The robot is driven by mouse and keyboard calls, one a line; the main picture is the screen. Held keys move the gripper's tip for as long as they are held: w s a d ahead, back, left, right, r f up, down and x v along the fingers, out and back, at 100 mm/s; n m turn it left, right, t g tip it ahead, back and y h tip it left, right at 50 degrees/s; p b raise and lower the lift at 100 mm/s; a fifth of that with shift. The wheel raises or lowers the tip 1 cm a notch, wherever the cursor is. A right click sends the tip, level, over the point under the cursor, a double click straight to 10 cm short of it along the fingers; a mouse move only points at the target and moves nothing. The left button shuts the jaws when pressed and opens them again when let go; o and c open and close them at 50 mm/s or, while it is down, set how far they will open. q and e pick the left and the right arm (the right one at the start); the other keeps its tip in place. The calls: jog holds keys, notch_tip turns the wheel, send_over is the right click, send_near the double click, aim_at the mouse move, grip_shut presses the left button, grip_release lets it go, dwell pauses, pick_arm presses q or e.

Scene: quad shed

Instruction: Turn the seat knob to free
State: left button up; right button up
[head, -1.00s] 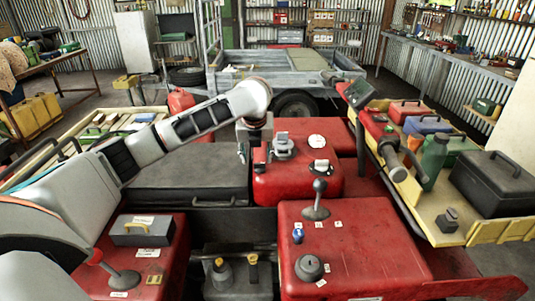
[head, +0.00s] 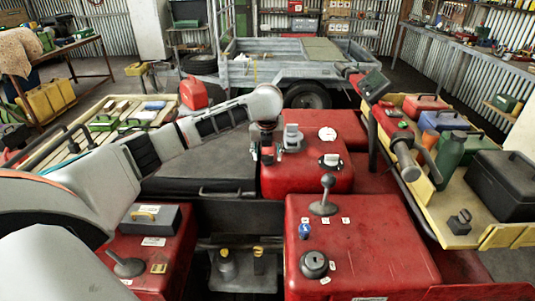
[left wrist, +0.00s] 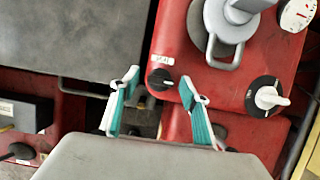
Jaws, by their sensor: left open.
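A small black knob (left wrist: 161,80) sits on the red panel (left wrist: 180,45), under a small white label too blurred to read for certain; it looks like the seat knob. In the left wrist view it lies between my left gripper's (left wrist: 158,86) two teal-padded fingers, which are open and empty. I cannot tell how far above the knob the fingertips are. In the head view my left gripper (head: 266,154) is at the left part of the red box (head: 305,180) and hides the small knob. My right gripper is not in view.
A larger black knob with a white lever (left wrist: 268,97) and a grey post with a loop handle (left wrist: 225,40) stand close right of the fingers. A round gauge (left wrist: 297,14) is farther off. A dark flat lid (left wrist: 75,40) lies left. A lever (head: 325,195) rises nearer me.

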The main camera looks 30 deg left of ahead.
pick_arm(q)
jog(key=c, duration=1.1)
